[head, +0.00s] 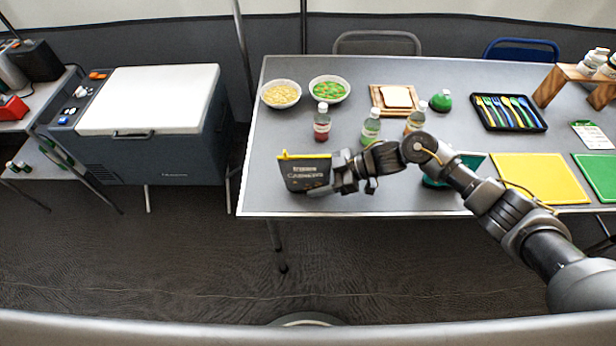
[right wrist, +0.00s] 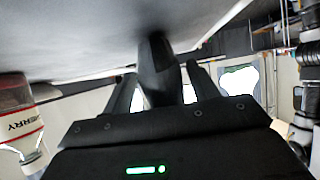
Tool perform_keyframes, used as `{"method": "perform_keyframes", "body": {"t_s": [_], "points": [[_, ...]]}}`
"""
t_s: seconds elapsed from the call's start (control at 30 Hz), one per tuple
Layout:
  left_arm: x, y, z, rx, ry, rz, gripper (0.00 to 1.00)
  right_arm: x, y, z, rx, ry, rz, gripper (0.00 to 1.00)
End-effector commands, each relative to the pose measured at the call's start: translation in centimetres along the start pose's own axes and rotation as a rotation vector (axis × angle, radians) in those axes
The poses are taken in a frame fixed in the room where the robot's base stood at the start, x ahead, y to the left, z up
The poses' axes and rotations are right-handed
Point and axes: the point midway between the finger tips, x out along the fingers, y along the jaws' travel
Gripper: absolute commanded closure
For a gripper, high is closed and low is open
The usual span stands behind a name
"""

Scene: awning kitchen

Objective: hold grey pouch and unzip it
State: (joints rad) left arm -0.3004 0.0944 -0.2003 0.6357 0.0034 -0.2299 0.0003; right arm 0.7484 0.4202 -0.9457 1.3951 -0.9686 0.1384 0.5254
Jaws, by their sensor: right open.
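The grey pouch (head: 303,175) stands upright near the table's front edge in the head view, with a yellow strip along its top and pale lettering on its front. My right gripper (head: 337,178) is at the pouch's right side, low and close to the table. In the right wrist view my right gripper (right wrist: 163,88) has its two dark fingers apart. A dark upright shape stands between them, probably the pouch seen edge-on. Whether either finger touches it cannot be told. The zipper pull is not clear. My left gripper is not in view.
A red-bottomed bottle (head: 321,122) stands behind the pouch, with a green-labelled bottle (head: 371,127) to its right. Two bowls, one with yellow food (head: 281,93), are farther back. A yellow board (head: 540,178) lies right. The table left of the pouch is clear.

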Motion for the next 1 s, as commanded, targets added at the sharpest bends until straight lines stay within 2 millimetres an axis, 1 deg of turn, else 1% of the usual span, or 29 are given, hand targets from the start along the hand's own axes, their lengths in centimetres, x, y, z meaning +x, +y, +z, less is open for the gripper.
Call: {"method": "perform_keyframes", "body": {"t_s": [0.03, 0.17, 0.53, 0.57, 0.83, 0.87, 0.9, 0.93, 1.0], "points": [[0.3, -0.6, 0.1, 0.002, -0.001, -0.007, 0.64, 0.7, -0.1, 0.2, 0.001, 0.0, -0.002, 0.41], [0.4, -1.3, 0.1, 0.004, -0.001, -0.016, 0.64, 1.4, -0.1, 0.1, 0.001, -0.002, -0.002, 0.41], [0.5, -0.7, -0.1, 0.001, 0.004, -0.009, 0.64, 2.0, -0.3, 0.2, 0.002, -0.005, -0.006, 0.41], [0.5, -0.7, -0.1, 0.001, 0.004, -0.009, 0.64, 2.0, -0.3, 0.2, 0.002, -0.005, -0.007, 0.42], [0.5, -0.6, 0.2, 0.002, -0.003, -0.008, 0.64, 1.9, -0.3, 0.3, 0.003, -0.005, -0.005, 0.78], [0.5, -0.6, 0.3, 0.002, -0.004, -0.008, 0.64, 1.9, -0.2, 0.3, 0.003, -0.005, -0.005, 0.78], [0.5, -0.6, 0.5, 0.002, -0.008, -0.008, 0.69, 1.9, -0.2, 0.3, 0.003, -0.005, -0.004, 0.78], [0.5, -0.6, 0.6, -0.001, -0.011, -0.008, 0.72, 1.9, -0.2, 0.3, 0.003, -0.005, -0.004, 0.78], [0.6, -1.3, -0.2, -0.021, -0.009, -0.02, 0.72, 1.8, -0.2, 0.2, 0.003, -0.004, -0.003, 0.78]]}}
